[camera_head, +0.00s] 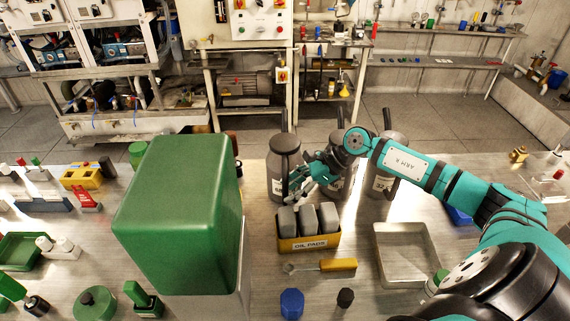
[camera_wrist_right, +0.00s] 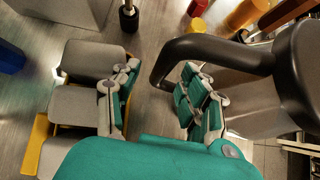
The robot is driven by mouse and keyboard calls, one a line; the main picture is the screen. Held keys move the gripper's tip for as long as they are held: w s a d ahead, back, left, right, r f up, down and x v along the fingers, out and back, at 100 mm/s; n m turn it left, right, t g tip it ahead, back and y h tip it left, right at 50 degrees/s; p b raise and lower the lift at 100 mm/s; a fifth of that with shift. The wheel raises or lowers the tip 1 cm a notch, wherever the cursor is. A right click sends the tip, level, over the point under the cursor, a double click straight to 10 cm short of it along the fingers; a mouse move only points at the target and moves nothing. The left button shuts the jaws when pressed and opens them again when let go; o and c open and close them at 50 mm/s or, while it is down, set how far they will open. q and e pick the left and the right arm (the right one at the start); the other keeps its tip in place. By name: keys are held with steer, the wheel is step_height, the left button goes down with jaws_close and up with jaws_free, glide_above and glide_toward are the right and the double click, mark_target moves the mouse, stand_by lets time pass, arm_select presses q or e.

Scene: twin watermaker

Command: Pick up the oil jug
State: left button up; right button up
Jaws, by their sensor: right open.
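Three grey jugs with dark lids and handles stand in a row at the back of the bench: the left jug (camera_head: 278,178), the middle jug (camera_head: 336,186), partly hidden by my arm, and the right jug (camera_head: 384,176). I cannot read which label marks oil. My right gripper (camera_head: 308,182) is open and empty beside the left jug. In the right wrist view, a jug's dark handle (camera_wrist_right: 205,48) curves down into the gap between the fingers (camera_wrist_right: 160,95). I cannot tell whether they touch it. My left gripper is not in view.
A yellow caddy of grey oil pads (camera_head: 308,243) stands in front of the jugs. A large green cover (camera_head: 175,215) rises to the left.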

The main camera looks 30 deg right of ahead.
steer(key=shift+w+a+f, duration=0.2)
steer(key=shift+a+f, duration=0.05)
steer(key=shift+f, duration=0.1)
jaws_close()
steer(key=shift+w+r, duration=0.1)
steer(key=shift+r, duration=0.15)
